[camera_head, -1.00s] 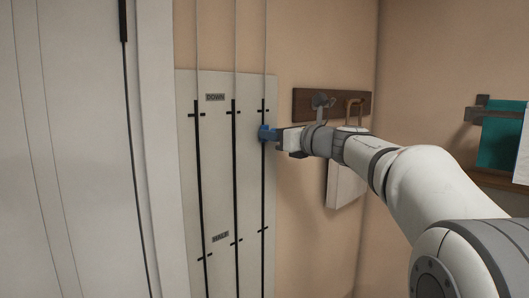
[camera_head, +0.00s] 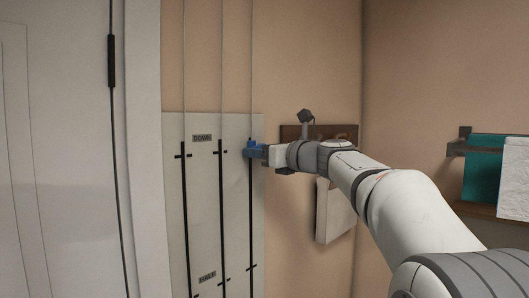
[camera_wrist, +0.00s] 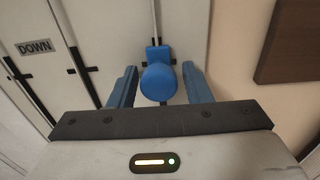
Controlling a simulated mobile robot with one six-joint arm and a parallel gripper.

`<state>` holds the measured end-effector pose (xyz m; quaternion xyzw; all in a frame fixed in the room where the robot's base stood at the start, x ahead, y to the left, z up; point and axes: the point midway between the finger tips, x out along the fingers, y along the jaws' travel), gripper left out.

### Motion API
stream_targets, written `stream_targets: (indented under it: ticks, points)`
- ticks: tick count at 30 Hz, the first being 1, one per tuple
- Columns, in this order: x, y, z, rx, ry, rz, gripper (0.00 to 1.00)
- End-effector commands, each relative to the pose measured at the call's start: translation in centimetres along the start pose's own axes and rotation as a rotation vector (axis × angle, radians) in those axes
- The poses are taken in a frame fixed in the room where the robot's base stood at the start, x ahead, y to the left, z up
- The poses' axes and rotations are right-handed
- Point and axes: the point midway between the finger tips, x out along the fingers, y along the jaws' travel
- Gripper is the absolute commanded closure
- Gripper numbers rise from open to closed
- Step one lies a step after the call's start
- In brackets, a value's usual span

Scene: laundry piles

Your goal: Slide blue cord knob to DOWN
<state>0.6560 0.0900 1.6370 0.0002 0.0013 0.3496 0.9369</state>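The blue cord knob (camera_wrist: 158,82) is on the rightmost black track of the pale panel (camera_head: 203,215). It sits at the top of that track, about level with the DOWN label (camera_head: 202,138). In the head view the knob (camera_head: 250,146) is partly covered by my gripper (camera_head: 256,151), which reaches it from the right. In the wrist view my blue fingers stand on either side of the knob, with narrow gaps showing, so the gripper is open around it. Dark mark ends show behind the knob. The HALF label (camera_head: 207,277) is lower on the panel.
Two other black tracks with thin cords run left of the knob's track. A wooden hook rail (camera_head: 289,131) with a hanging white item (camera_head: 334,212) is on the wall behind my arm. Teal cloth (camera_head: 484,168) hangs at the far right.

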Motion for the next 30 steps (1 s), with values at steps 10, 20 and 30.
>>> stream_targets:
  ticks: [10,20,30]
  points:
    - [-0.4,0.0,0.1,-0.002,-0.002,-0.001,0.50]
    - [-5.5,-0.1,-0.2,-0.003,-0.003,-0.005,0.50]
    - [-7.9,0.0,0.1,-0.001,-0.001,-0.001,0.50]
